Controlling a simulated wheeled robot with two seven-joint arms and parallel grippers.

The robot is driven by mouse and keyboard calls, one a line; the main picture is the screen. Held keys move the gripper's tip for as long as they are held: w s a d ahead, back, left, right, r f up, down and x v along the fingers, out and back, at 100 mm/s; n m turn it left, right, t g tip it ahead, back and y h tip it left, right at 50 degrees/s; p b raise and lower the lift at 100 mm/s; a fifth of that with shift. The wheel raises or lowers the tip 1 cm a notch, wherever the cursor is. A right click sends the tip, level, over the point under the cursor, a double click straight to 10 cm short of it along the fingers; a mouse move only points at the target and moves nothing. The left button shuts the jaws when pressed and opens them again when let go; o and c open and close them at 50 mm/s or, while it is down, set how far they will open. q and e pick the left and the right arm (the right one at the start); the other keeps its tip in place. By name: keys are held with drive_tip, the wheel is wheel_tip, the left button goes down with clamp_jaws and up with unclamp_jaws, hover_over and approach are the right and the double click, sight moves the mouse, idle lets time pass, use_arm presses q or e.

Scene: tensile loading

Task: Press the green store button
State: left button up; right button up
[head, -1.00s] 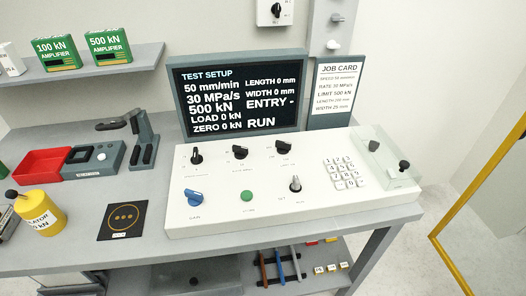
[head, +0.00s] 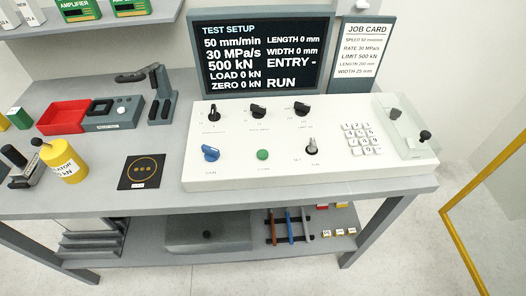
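The green store button (head: 263,154) is a small round button on the front part of the white control console (head: 310,175). It sits between the blue gain knob (head: 210,152) on its left and a black-and-silver set/run knob (head: 311,147) on its right. Nothing covers it, and I cannot tell from this view whether it is pressed. Neither of my grippers shows in the head view.
A screen (head: 262,55) reading TEST SETUP and a job card (head: 362,50) stand behind the console. A keypad (head: 361,139) and a clear-covered lever (head: 425,134) are at right. A black pad (head: 141,172), red tray (head: 76,115) and yellow cylinder (head: 65,161) are at left.

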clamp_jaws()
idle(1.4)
